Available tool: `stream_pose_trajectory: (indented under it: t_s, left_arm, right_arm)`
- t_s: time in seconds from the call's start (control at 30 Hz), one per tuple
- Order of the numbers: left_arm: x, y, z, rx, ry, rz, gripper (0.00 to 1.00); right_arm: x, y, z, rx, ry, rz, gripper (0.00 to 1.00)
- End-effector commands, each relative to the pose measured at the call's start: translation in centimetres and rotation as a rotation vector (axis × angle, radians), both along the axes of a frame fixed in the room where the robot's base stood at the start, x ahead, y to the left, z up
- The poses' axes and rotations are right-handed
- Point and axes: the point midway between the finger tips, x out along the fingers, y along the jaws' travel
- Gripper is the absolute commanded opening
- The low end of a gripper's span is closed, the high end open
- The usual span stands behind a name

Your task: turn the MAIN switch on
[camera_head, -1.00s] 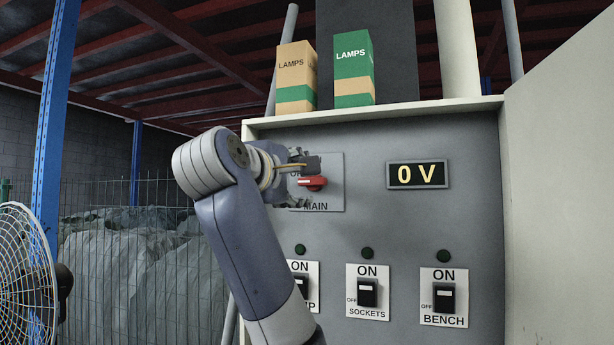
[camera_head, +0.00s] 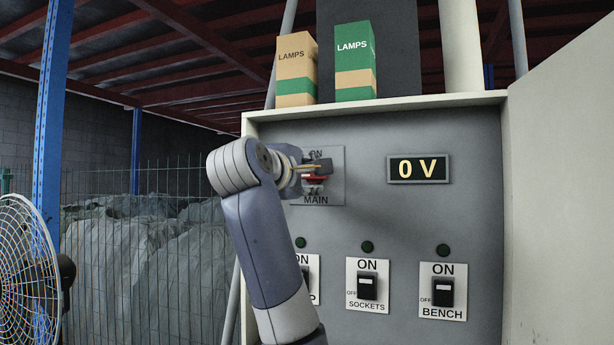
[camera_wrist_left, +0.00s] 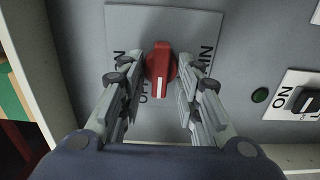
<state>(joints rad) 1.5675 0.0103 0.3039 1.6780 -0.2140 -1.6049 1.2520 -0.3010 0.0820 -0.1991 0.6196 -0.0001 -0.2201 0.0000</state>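The MAIN switch is a red rotary handle (camera_head: 316,179) on a grey plate (camera_head: 336,190), low on the plate marked MAIN, with ON above. In the left wrist view the red handle (camera_wrist_left: 161,66) has its white line toward the OFF lettering. My left gripper (camera_head: 318,177) is at the handle, with one finger above and one below it. In the left wrist view its fingers (camera_wrist_left: 160,78) straddle the handle, with narrow gaps; firm contact is not visible. The display (camera_head: 418,169) reads 0 V. My right gripper is out of view.
Below are smaller switches, including SOCKETS (camera_head: 367,287) and BENCH (camera_head: 443,292), with dark green lamps above them. Two LAMPS boxes (camera_head: 297,70) (camera_head: 355,62) stand on the cabinet. The open cabinet door (camera_head: 560,200) bounds the right side. A fan (camera_head: 25,270) stands at left.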

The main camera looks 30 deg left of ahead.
Motion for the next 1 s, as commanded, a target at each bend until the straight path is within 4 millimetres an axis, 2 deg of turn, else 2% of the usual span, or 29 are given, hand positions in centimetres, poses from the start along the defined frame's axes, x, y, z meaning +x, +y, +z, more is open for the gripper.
stream_pose_trajectory:
  t_s: [0.27,0.47,1.0]
  left_arm:
    - [0.01,-0.01,-0.05,0.031,0.009,0.000,0.07]
    - [0.00,0.03,-0.03,0.129,0.033,0.000,0.07]
    - [0.02,-0.03,0.20,0.606,0.149,0.001,0.07]
  right_arm:
    - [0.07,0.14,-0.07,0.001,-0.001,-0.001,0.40]
    - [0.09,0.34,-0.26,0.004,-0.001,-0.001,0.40]
    - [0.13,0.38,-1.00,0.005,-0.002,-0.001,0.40]
